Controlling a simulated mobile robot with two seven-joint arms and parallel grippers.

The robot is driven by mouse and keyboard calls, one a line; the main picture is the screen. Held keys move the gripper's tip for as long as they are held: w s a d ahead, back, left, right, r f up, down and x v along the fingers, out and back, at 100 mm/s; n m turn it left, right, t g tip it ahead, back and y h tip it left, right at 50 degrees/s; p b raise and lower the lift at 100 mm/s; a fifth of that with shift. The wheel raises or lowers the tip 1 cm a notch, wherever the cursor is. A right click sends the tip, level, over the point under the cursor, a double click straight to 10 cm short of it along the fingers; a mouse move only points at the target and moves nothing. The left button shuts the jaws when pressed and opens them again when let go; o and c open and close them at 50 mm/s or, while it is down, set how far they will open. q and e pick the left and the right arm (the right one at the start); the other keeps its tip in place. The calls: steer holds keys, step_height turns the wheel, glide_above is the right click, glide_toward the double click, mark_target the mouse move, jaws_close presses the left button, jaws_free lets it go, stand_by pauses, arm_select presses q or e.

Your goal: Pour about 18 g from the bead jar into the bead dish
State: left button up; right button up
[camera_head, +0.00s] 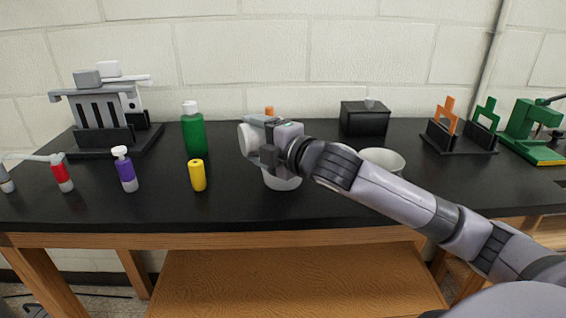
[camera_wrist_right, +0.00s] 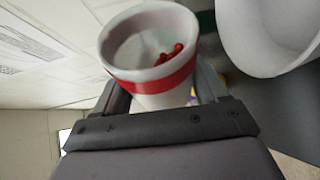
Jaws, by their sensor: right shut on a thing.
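The bead jar (camera_wrist_right: 150,80) is white with a red band, and a few red beads lie inside it in the right wrist view. My right gripper (camera_head: 257,138) is shut around the jar, whose white side (camera_head: 246,141) shows in the head view. The jar is held tilted well over, above the table. A white dish (camera_head: 282,182), likely the bead dish, stands below my right gripper, partly hidden by it. A large white rim (camera_wrist_right: 270,40) beside the jar in the right wrist view appears to be this dish. The dish's inside is hidden in the head view. My left gripper is out of view.
A white bowl (camera_head: 384,159) stands right of the gripper, partly behind my right arm. A yellow cylinder (camera_head: 198,176), a purple bottle (camera_head: 125,170) and a green bottle (camera_head: 194,132) stand left. A black box (camera_head: 364,120) is behind. The front table strip is clear.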

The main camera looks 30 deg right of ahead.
steer(key=shift+d+r+m+t, duration=0.25)
steer(key=shift+r+m+t, duration=0.2)
steer(key=shift+m, duration=0.25)
stand_by(1.7)
steer(key=shift+s+d+f+m+b, duration=0.15)
steer(key=shift+d+f+m+b, duration=0.2)
steer(key=shift+m+b, duration=0.55)
stand_by(1.7)
